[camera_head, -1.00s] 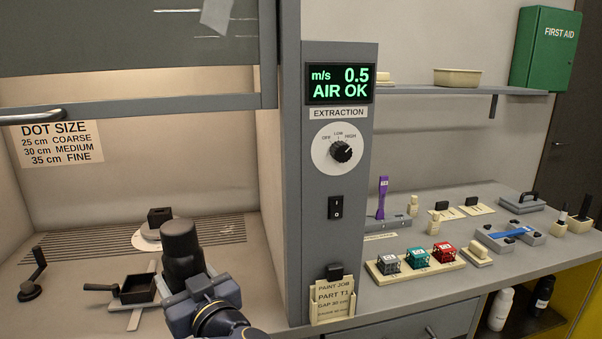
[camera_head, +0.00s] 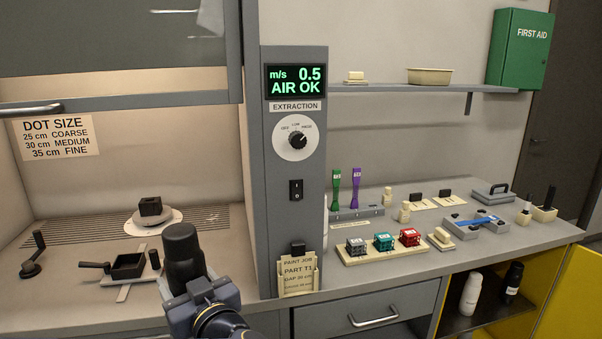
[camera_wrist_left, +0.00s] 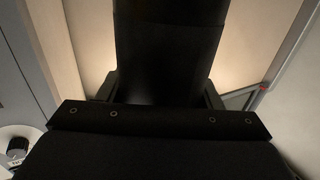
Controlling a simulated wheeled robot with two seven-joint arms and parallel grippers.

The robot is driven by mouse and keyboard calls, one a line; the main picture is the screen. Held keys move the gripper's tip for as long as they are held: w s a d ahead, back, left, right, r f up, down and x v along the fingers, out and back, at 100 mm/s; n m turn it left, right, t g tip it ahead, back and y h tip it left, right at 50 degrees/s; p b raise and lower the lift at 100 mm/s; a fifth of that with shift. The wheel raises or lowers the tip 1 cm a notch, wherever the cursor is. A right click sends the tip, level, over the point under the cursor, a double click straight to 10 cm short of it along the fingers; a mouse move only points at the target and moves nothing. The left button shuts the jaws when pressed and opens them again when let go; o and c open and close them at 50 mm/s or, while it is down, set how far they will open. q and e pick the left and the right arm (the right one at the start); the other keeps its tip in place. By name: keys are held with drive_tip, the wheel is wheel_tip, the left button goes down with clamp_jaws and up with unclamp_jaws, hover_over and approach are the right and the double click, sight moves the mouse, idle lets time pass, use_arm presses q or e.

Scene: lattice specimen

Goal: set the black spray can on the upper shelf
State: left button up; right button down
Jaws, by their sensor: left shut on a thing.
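My left gripper (camera_head: 197,292) is shut on the black spray can (camera_head: 183,252) and holds it upright at the front edge of the extraction booth. In the left wrist view the dark can (camera_wrist_left: 168,50) stands between the fingers (camera_wrist_left: 160,92). The can hides part of the booth floor behind it. A grey wall shelf (camera_head: 390,89) runs to the right of the extraction column, above the bench. It carries a small cream block (camera_head: 356,77) and a cream tray (camera_head: 429,76), with bare room between them. My right gripper is not in view.
The extraction column (camera_head: 293,225) stands between the booth and the bench. The bench holds colored cubes on a board (camera_head: 385,250), green and purple tools, and a grey-blue fixture (camera_head: 477,223). Below, an open yellow cabinet (camera_head: 560,280) holds white (camera_head: 470,295) and black (camera_head: 512,283) bottles.

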use_arm(q)
wheel_tip(320, 180, down, 25)
drive_tip(key=w+m+t+h+p, duration=0.1)
drive_tip(key=m+t+h, duration=0.3)
drive_tip(key=m+h, duration=0.4)
drive_tip(key=h, duration=0.3)
drive_tip(key=shift+w+h+p, duration=0.25)
drive_tip(key=shift+h+p, duration=0.05)
drive_tip(key=shift+p, duration=0.1)
drive_tip(key=shift+d+r, duration=0.15)
